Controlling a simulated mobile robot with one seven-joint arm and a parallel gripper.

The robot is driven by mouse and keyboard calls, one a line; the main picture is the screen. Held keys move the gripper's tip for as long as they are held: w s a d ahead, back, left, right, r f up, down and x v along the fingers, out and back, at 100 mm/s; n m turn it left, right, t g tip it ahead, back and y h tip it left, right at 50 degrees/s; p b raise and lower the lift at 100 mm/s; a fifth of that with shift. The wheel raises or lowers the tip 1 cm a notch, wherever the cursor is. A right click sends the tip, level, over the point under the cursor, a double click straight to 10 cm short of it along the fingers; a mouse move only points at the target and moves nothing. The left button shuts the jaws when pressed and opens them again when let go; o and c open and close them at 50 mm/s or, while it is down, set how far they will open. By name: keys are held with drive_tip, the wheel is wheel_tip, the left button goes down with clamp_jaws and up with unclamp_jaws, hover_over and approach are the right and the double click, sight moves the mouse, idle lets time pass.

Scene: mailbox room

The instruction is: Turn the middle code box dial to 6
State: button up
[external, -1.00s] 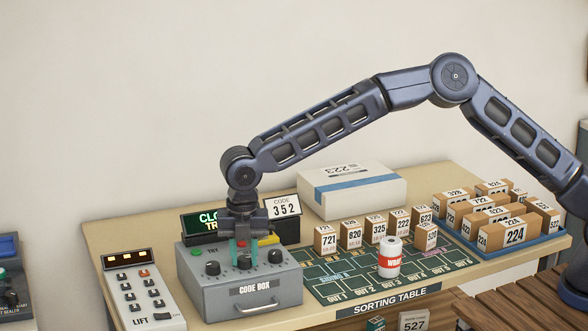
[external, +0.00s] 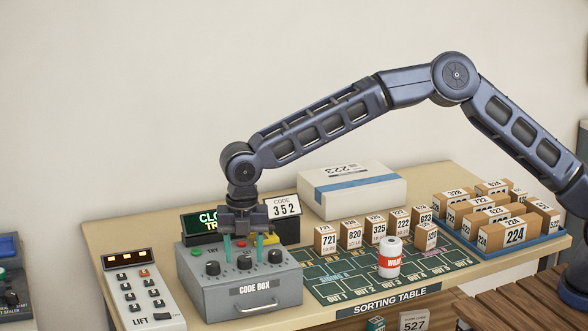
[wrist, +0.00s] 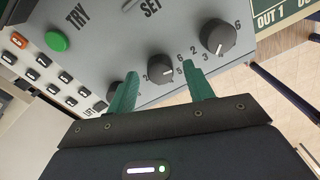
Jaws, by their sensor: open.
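The grey code box (external: 255,291) stands on the table with three black dials on its sloped top. The middle dial (external: 243,257) shows between my fingers; in the wrist view the middle dial (wrist: 160,73) has its white mark facing right, toward the printed 5 and 6. I cannot tell the exact number. My gripper (external: 244,249) is open, with its green fingers apart on either side of the middle dial and clear of it. The right dial (wrist: 217,37) and left dial (external: 213,268) stand beside it.
A green TRY button (wrist: 57,41) is on the box. A lift panel (external: 147,291) stands to the left. A wrap roll (external: 389,258) and several numbered parcels stand to the right.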

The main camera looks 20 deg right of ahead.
sight(244, 257)
wheel_tip(244, 257, up, 10)
idle(0.4)
idle(0.4)
